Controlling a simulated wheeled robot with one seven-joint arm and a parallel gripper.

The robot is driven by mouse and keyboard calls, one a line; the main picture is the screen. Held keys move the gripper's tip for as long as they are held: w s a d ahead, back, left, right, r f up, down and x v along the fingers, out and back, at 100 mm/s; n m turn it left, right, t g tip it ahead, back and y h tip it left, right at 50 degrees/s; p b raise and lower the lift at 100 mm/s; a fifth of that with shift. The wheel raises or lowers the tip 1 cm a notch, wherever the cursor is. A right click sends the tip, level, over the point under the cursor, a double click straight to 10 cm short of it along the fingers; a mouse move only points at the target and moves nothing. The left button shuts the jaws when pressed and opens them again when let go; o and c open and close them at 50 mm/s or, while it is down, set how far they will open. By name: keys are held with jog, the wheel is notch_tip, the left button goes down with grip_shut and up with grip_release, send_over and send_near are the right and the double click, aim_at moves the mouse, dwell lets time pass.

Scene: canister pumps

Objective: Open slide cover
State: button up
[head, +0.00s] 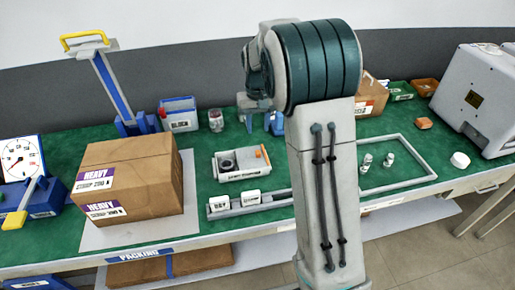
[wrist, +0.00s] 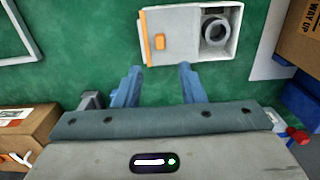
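A small white box (head: 241,163) with a round dark-centred ring (head: 227,163) and an orange strip sits on the green bench. In the wrist view the box (wrist: 233,50) is at the top centre. Its flat white slide cover (wrist: 180,27) lies over the left part, with an orange tab (wrist: 159,42) on it and an orange strip along the left edge. The right part is uncovered, and a grey ring (wrist: 215,31) shows inside. My gripper (wrist: 159,70) is open and empty. Its blue fingertips appear just below the box's near edge, apart from the tab.
A cardboard box marked HEAVY (head: 128,178) stands left of the white box. A grey rail (head: 277,202) with small white blocks lies in front of it. A grey frame (head: 432,166) and small white parts lie to the right. Green surface around the white box is mostly clear.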

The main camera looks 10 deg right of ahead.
aim_at(258, 152)
notch_tip(258, 152, down, 10)
jog(key=shift+f, duration=0.2)
grip_shut()
